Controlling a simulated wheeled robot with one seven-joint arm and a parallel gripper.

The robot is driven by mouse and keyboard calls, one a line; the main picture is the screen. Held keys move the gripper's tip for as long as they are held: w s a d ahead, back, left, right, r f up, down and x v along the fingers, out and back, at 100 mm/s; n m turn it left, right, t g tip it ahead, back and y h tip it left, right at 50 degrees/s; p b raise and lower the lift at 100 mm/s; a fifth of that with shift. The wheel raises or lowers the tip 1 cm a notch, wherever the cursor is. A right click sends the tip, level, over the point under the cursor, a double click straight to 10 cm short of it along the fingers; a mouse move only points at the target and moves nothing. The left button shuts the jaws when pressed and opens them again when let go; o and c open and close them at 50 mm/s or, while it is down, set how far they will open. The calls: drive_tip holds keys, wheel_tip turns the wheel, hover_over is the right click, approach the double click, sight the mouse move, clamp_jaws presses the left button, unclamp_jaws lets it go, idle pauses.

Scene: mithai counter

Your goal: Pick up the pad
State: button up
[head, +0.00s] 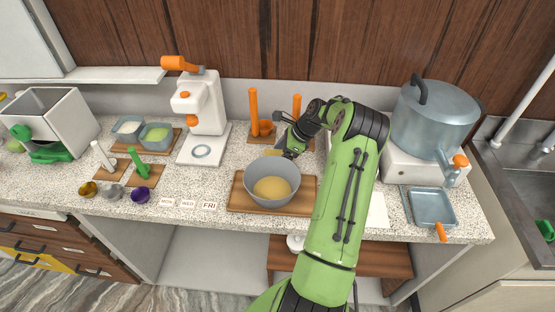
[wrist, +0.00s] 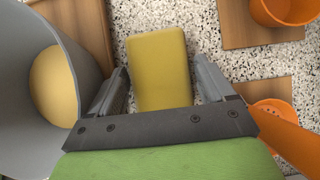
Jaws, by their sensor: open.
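The pad (wrist: 158,65) is a yellow block with rounded corners. In the wrist view it lies on the speckled counter, in line between my open fingers. In the head view a small yellow part of the pad (head: 274,153) shows just behind the grey bowl, partly covered by the bowl and my gripper. My gripper (wrist: 161,75) is open, with one finger on each side of the pad and a visible gap to each. It also shows in the head view (head: 285,150), low behind the bowl. I cannot tell how far the fingertips are above the counter.
A grey bowl (head: 273,172) with yellow contents stands on a wooden board (head: 240,199), close to my gripper's left. Orange items (wrist: 285,8) stand on wooden boards to the right in the wrist view. A white press (head: 202,105) and a large pot (head: 435,118) stand further off.

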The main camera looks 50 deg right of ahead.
sight(280, 155)
drive_tip(key=shift+r, duration=0.1)
drive_tip(key=c, duration=0.7)
wheel_tip(280, 155, up, 10)
drive_tip(key=shift+p, duration=0.95)
drive_tip(key=shift+c, duration=0.2)
